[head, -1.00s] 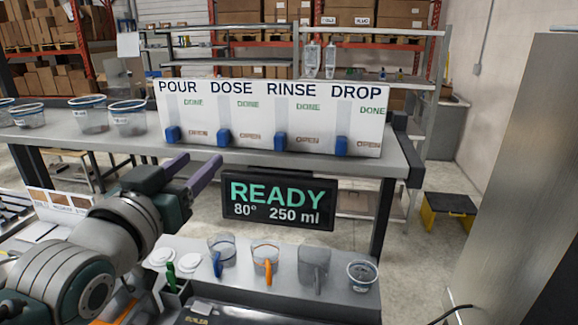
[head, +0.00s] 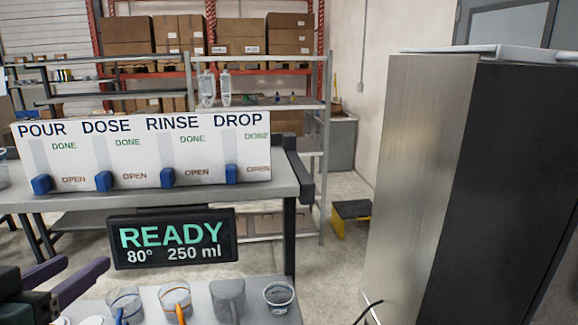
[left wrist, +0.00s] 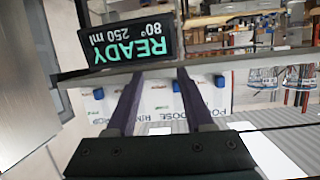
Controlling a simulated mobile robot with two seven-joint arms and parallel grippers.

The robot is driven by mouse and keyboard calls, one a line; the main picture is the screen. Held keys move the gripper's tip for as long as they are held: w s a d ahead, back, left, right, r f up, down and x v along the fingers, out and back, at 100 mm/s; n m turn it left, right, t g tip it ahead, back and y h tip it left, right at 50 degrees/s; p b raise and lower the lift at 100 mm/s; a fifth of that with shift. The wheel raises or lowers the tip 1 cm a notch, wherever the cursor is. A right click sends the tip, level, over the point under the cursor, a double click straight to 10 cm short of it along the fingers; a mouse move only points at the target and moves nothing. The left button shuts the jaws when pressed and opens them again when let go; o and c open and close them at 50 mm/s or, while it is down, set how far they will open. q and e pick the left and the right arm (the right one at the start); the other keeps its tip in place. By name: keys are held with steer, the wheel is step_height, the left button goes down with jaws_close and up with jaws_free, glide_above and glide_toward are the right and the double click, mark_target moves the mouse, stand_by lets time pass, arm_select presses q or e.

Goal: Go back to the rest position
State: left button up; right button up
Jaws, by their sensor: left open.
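My left gripper (head: 84,266) shows at the lower left of the head view, its two purple fingers apart and nothing between them. It also shows in the left wrist view (left wrist: 160,75), fingers spread and empty. The dispenser panel (head: 150,160), marked POUR, DOSE, RINSE and DROP, stands on the bench beyond it. Its blue sliders (head: 167,178) all sit low, by the OPEN marks. The display (head: 172,238) reads READY, 80°, 250 ml. The wrist view shows panel and display upside down. My right gripper is not in view.
Below the display stand a blue-handled jug (head: 125,305), an orange-handled jug (head: 175,302), a grey jug (head: 228,300) and a tub (head: 279,296). A tall metal cabinet (head: 420,180) stands at the right. A yellow-sided step stool (head: 350,215) is on the floor behind.

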arm_select(q)
steer(key=s+d+f+m+g+h, duration=0.25)
steer(key=s+d+g, duration=0.2)
steer(key=s, duration=0.45)
steer(key=s+d+f+m+g+h, duration=0.1)
steer(key=s+d+f+g, duration=0.35)
steer(key=s, duration=0.45)
step_height(320, 180, up, 16)
steer(key=s+g+p, duration=0.1)
steer(key=s+p, duration=0.1)
steer(key=p, duration=1.3)
steer(key=shift+s+a+g, duration=0.15)
steer(key=shift+g, duration=0.15)
steer(key=shift+y, duration=0.25)
